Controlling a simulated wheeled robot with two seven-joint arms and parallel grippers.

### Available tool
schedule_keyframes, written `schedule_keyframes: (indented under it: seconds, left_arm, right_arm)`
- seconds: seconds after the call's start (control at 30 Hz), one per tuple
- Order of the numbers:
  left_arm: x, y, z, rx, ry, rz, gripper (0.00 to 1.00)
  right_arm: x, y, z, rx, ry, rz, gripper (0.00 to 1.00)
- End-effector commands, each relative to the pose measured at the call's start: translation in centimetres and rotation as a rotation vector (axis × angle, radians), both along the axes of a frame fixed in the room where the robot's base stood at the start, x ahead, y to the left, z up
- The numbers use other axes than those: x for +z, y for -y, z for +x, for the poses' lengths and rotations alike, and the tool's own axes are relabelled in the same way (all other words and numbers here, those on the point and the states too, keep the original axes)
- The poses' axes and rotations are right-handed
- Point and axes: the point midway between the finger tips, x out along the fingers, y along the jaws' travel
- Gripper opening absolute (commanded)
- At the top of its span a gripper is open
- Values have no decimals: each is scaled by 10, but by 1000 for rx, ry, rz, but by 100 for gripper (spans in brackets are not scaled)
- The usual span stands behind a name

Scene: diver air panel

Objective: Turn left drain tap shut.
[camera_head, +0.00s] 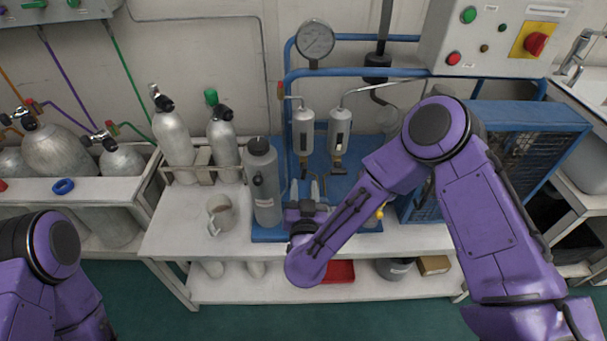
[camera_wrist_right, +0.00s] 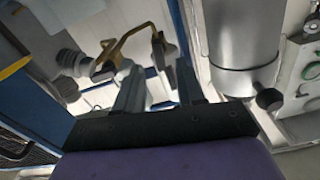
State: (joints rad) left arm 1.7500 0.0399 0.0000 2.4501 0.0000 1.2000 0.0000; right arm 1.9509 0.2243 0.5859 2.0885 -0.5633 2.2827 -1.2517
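The left drain tap (camera_head: 303,172) hangs under the left of two silver filter bowls (camera_head: 303,130); the right tap (camera_head: 338,166) hangs under the other. My right gripper (camera_head: 318,185) is below and close to the left tap. In the right wrist view its two fingers (camera_wrist_right: 158,82) are apart. A bent brass-coloured lever (camera_wrist_right: 127,43) and a dark end piece (camera_wrist_right: 160,52) show at the fingertips, partly hidden by them. I cannot tell whether the fingers touch the lever. My left arm is at the lower left; its gripper is out of view.
A tall grey cylinder (camera_head: 264,185) stands just left of my right gripper and shows large in the wrist view (camera_wrist_right: 245,40). A mug (camera_head: 220,213) stands on the white bench (camera_head: 170,236). A blue caged unit (camera_head: 510,145) is to the right.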

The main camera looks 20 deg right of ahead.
Motion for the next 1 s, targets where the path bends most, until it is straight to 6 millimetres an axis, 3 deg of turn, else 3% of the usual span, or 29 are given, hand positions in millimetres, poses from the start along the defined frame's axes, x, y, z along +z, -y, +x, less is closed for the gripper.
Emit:
schedule_keyframes:
  seconds: [0.1,0.3,0.6,0.63,0.73,1.0]
  left_arm:
    - [2,0,0,0,0,0,70]
    - [3,0,0,0,0,0,70]
    - [3,0,0,0,0,0,70]
    - [3,0,0,0,0,0,70]
    - [3,0,0,0,0,0,70]
    - [3,0,0,0,0,0,70]
  right_arm:
    - [0,9,25,-7,-2,1,39]
    - [-1,16,52,-1,-3,-1,39]
    - [-1,17,56,1,-3,-2,39]
    - [-1,17,56,1,-3,-2,32]
    - [-1,17,56,1,-4,-2,0]
    - [-1,16,56,1,-1,7,0]
